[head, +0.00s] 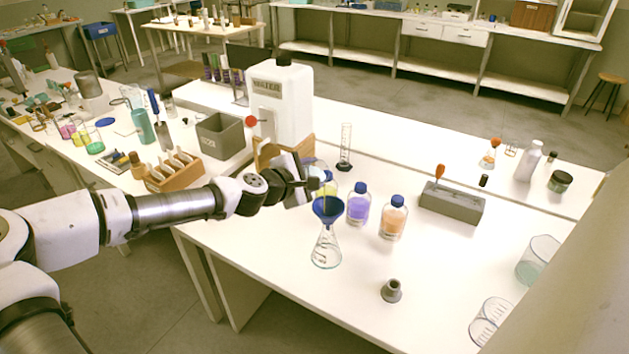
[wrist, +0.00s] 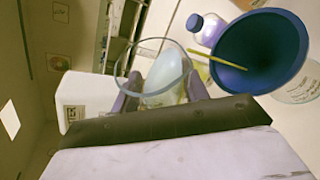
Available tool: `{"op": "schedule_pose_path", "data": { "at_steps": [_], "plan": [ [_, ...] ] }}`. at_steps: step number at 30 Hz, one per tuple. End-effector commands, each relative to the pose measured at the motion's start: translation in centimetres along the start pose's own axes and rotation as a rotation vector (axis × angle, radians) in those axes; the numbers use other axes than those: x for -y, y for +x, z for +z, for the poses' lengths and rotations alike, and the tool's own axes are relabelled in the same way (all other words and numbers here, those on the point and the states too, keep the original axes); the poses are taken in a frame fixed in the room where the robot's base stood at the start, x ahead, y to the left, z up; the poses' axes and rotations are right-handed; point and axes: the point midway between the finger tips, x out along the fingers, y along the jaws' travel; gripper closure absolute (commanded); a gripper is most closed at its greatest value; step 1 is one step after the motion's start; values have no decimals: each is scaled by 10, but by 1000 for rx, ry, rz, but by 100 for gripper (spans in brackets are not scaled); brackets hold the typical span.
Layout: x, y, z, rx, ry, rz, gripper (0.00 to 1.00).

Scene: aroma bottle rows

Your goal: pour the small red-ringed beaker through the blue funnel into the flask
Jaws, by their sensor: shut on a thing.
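My gripper (head: 312,182) is shut on a small glass beaker (head: 329,187) above the blue funnel (head: 327,208). The beaker is tilted and holds yellow liquid. In the wrist view, the beaker (wrist: 165,75) sits between the gripper fingers (wrist: 160,97), its round rim in sight; I cannot make out a red ring. A thin yellow-green streak runs from beside the beaker into the blue funnel (wrist: 262,45), and looks like a pouring stream. The funnel sits in the neck of the clear conical flask (head: 326,250), which stands upright on the white bench. The flask's contents are hard to tell.
A purple bottle (head: 358,205) and an orange bottle (head: 393,219), both blue-capped, stand close right of the flask. A grey block (head: 452,203) and a small grey stopper-like piece (head: 391,291) lie farther right. The front bench is mostly clear.

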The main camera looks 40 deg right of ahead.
Motion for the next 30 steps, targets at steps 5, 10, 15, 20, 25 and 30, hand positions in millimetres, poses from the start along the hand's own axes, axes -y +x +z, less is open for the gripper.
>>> {"op": "schedule_pose_path", "data": {
  "at_steps": [5,10,15,20,25,30],
  "plan": [
    [0,0,0,0,1,0,81],
    [0,0,0,0,8,3,81],
    [1,1,-1,-2,18,7,81],
    [1,1,-1,-3,27,11,81],
    [1,1,-1,-5,38,16,81],
    [1,1,-1,-5,41,17,81]
  ]
}}
